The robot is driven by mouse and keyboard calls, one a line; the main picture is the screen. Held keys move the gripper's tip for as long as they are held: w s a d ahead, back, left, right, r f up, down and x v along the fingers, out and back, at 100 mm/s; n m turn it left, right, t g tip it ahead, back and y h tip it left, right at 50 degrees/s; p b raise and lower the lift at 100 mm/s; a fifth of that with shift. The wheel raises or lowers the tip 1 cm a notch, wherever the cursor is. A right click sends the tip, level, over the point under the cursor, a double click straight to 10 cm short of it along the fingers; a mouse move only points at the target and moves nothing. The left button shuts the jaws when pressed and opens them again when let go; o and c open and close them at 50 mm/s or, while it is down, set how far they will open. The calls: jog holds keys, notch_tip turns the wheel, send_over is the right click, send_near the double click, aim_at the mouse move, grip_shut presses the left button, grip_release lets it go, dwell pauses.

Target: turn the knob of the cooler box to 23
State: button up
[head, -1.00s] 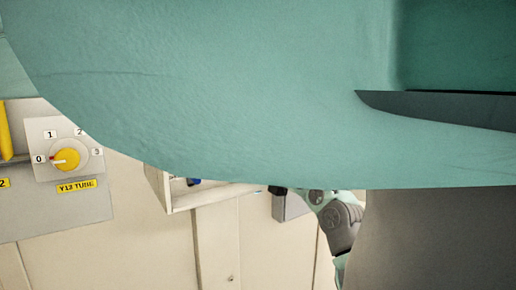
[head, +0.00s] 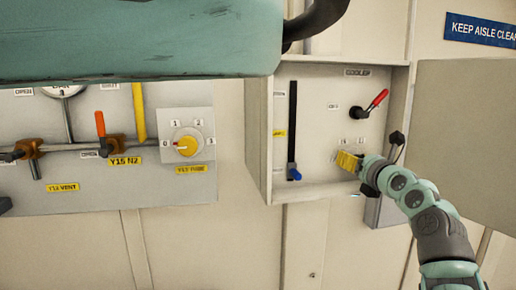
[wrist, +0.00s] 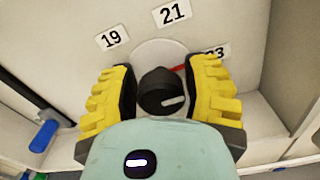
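The open cooler box (head: 310,189) hangs on the wall in the head view. My gripper (head: 347,161) is at its lower right, with yellow fingers over the knob, which they hide there. In the wrist view the black knob (wrist: 162,92) sits in front of a pale round plate, between the two fingers of my gripper (wrist: 163,95). The fingers are apart, with a gap at the left; contact at the right is unclear. Labels 19 (wrist: 111,39), 21 (wrist: 174,12) and a partly hidden 23 (wrist: 217,51) surround it. A red streak beside the knob points toward 23.
Inside the box are a red-handled lever (head: 376,100) above my gripper and a blue-ended slider (head: 294,174) at the left. The box door (head: 465,120) stands open at the right.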

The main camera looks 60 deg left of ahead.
grip_shut()
jog(key=shift+m, duration=0.3)
dwell(0.3)
jog(key=shift+o, duration=2.3)
grip_release()
jog(key=shift+d, duration=0.15)
